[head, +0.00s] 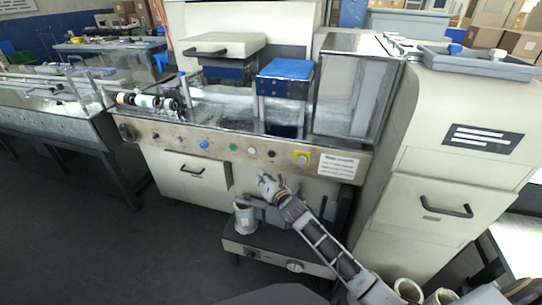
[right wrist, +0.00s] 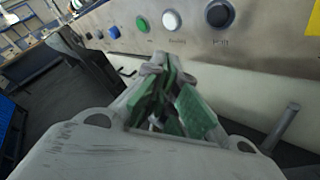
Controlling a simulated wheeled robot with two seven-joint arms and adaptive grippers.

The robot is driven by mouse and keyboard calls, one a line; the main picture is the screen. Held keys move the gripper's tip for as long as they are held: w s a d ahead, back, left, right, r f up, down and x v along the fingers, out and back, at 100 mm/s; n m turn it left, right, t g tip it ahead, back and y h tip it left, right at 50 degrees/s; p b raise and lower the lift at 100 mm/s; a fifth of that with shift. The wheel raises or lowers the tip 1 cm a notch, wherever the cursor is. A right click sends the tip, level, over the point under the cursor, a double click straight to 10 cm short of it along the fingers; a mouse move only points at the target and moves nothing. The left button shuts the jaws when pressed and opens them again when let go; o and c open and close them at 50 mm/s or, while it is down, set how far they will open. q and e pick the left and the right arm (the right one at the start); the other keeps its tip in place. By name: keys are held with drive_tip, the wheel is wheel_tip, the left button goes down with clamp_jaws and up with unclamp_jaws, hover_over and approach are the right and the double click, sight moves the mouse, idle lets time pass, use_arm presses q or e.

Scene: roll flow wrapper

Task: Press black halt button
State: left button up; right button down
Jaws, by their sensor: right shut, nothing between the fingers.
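The black button (head: 272,153) sits on the metal front panel of the wrapper, right of a white button and left of a yellow square one. In the right wrist view the black button (right wrist: 220,14) shows near the top edge, with a small label beneath that I cannot read surely. My right gripper (head: 267,184) is shut and empty, in front of the machine and below the button row, apart from the panel. In the right wrist view its fingers (right wrist: 168,75) point toward the panel, nearest below the white button. My left gripper is not in view.
The row also holds a blue button (head: 204,144), a green button (head: 233,147) and a white button (head: 252,150). A yellow square switch (head: 301,158) lies right of the black one. A white roll (head: 245,218) stands on a low unit (head: 262,248) below the gripper.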

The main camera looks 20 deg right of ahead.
sight(272, 154)
drive_tip(key=shift+w, duration=0.15)
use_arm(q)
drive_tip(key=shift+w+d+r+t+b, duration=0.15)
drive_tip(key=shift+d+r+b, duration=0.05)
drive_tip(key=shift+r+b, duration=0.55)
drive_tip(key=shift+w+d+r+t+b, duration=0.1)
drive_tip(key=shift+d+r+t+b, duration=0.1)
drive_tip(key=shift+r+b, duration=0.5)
use_arm(e)
drive_tip(key=w+d, duration=0.4)
drive_tip(key=w, duration=0.3)
drive_tip(key=shift+d, duration=0.4)
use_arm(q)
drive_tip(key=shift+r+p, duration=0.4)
use_arm(e)
drive_tip(key=shift+w+d, duration=0.25)
drive_tip(key=shift+w, duration=0.05)
drive_tip(key=shift+w+d, duration=0.25)
drive_tip(key=shift+w, duration=0.1)
idle(1.0)
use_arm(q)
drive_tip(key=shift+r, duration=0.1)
use_arm(e)
drive_tip(key=shift+s, duration=0.1)
use_arm(q)
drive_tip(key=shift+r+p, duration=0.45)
drive_tip(key=shift+p, duration=0.1)
use_arm(e)
drive_tip(key=shift+s+a, duration=0.45)
drive_tip(key=shift+s, duration=0.15)
